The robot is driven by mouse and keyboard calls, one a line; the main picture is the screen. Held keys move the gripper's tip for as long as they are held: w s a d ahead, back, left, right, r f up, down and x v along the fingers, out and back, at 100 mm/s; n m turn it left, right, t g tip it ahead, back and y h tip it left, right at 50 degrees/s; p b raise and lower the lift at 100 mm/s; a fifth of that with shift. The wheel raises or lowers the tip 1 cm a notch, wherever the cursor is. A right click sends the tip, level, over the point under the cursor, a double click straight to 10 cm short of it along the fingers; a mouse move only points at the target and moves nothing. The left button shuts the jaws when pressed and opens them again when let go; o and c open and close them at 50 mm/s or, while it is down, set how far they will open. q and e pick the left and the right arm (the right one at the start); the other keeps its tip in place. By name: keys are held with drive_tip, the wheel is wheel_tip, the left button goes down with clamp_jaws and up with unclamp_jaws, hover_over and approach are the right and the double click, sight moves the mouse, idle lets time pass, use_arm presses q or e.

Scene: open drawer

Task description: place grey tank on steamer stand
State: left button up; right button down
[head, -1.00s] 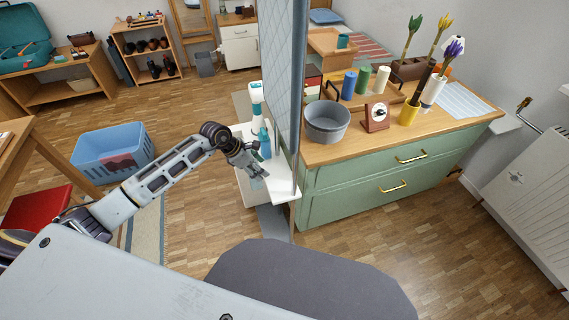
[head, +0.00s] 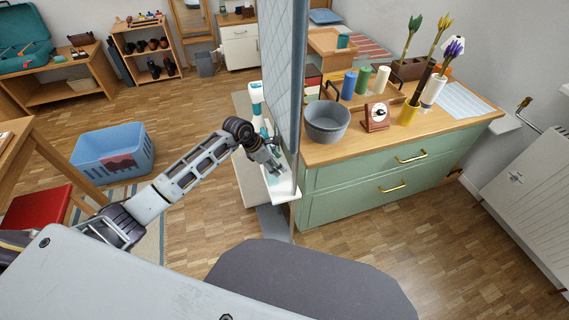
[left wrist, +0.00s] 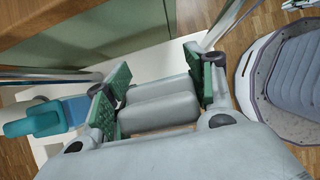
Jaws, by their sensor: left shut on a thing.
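My left gripper (left wrist: 158,66) has green pads and is shut on the grey tank (left wrist: 155,100), a smooth, rounded light-grey block. In the head view the left gripper (head: 272,168) is over the white base of the steamer stand (head: 284,193), close beside its tall panel; the tank is too small to make out there. The white base (left wrist: 155,56) shows behind the tank in the left wrist view. I cannot tell whether tank and base touch. A white and teal steamer part (head: 256,95) stands behind the gripper.
A tall grey-blue panel (head: 284,80) rises just right of the gripper. Beyond it is a green cabinet (head: 350,192) with a grey pot (head: 327,124), timer and other items on top. A blue basket (head: 113,153) stands on the floor at left. Floor in front is clear.

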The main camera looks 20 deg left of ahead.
use_arm(q)
drive_tip(key=w+d, duration=0.1)
drive_tip(key=w+d+f, duration=0.1)
drive_tip(key=shift+d+f, duration=0.2)
drive_tip(key=shift+d, duration=0.2)
use_arm(e)
drive_tip(key=shift+w+a+r, duration=0.25)
use_arm(q)
drive_tip(key=shift+f, duration=0.15)
use_arm(e)
drive_tip(key=shift+s, duration=0.1)
idle(0.3)
use_arm(q)
drive_tip(key=o, duration=1.1)
drive_tip(key=shift+s, duration=0.1)
drive_tip(key=shift+o, duration=0.2)
use_arm(e)
drive_tip(key=shift+a+r, duration=0.1)
drive_tip(key=shift+r, duration=0.05)
